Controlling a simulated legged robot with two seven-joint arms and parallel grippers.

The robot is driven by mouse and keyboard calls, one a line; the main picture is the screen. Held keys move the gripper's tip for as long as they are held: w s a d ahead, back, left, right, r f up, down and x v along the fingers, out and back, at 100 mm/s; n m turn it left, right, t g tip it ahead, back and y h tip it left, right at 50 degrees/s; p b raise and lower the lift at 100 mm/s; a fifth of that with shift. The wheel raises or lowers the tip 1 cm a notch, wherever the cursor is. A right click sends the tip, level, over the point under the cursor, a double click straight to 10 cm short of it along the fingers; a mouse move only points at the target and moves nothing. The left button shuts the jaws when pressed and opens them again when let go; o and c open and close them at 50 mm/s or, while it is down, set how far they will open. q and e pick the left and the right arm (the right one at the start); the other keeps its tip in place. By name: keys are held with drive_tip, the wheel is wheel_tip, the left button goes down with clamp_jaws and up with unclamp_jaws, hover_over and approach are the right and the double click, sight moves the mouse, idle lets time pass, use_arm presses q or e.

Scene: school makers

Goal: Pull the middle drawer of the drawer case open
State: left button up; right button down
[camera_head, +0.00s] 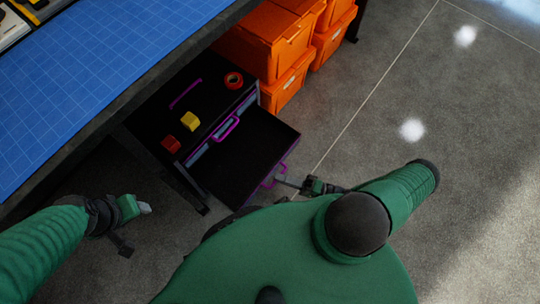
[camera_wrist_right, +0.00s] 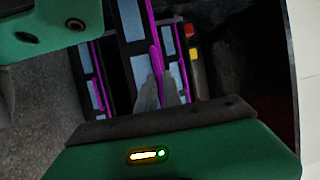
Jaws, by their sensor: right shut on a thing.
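The black drawer case (camera_head: 208,92) with purple handles stands on the floor under the table edge. Its middle drawer (camera_head: 255,150) is pulled well out, below the shut top drawer's handle (camera_head: 226,128). My right gripper (camera_head: 283,180) is shut on the middle drawer's purple handle (camera_head: 268,182). In the right wrist view, the grey fingertips (camera_wrist_right: 160,82) meet on that handle (camera_wrist_right: 154,55), and a lower drawer's handle (camera_wrist_right: 98,95) shows at left. My left gripper (camera_head: 144,208) is at lower left, away from the case; its finger opening is unclear.
A red block (camera_head: 171,144), a yellow block (camera_head: 190,121) and a tape roll (camera_head: 233,80) lie on the case. Orange crates (camera_head: 262,45) stand behind it. The table with a blue mat (camera_head: 95,75) overhangs at left. The floor at right is clear.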

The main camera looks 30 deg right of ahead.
drive_tip(key=shift+s+d+f, duration=0.2)
drive_tip(key=shift+s, duration=0.45)
drive_tip(key=c, duration=1.6)
unclamp_jaws()
drive_tip(key=shift+o, duration=0.4)
drive_tip(key=shift+r, duration=0.1)
drive_tip(key=shift+w, duration=0.1)
drive_tip(key=shift+d, duration=0.1)
drive_tip(key=v, duration=1.7)
